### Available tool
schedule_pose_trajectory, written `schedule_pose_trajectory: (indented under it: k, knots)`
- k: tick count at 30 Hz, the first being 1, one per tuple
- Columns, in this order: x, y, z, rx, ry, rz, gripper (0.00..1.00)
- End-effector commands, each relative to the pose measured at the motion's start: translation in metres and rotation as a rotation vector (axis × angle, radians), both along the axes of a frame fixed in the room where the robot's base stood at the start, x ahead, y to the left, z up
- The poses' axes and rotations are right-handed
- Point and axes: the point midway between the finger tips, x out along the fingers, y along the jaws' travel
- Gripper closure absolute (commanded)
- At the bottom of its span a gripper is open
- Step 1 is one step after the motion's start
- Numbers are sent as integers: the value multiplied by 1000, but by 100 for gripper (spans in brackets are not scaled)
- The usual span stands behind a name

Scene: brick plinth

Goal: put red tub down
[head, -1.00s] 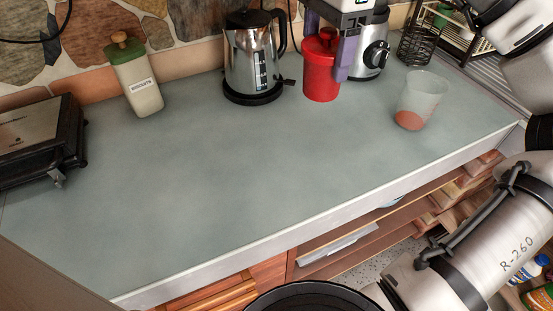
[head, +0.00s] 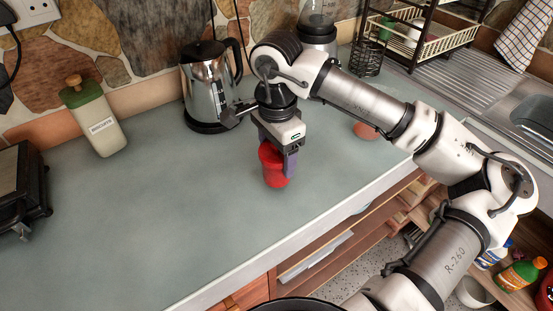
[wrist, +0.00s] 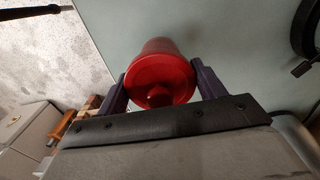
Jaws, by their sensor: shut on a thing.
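The red tub (head: 273,168) is a small lidded canister. In the head view it is at the middle of the grey-green counter, in front of the kettle. My gripper (head: 278,160) comes down on it from above and is shut on it, with one purple finger showing on its right side. In the wrist view the red tub (wrist: 160,75) sits between both fingers of my gripper (wrist: 160,88), its lid and knob facing the camera. The tub appears upright. I cannot tell whether its base touches the counter.
A steel kettle (head: 208,85) stands behind the tub. A biscuit canister (head: 95,118) stands at the back left, and a black appliance (head: 20,190) at the left edge. A cup (head: 366,130) is partly hidden behind my arm. The counter's left and front areas are clear.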

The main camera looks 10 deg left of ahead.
Motion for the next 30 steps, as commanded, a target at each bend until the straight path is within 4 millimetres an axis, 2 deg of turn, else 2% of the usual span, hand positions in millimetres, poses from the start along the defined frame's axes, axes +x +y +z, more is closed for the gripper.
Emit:
schedule_pose_trajectory:
  k: [3, 7, 20, 21, 25, 30]
  knots:
    - [0, 0, -18, 1, 4, 0, 60]
    - [0, 0, -30, 1, 2, 1, 60]
    - [0, 0, -36, -1, -1, 0, 60]
    - [0, 0, -34, -1, 1, 1, 26]
    - [0, 0, -34, -1, 1, 0, 10]
    - [0, 0, -34, -1, 1, 0, 10]
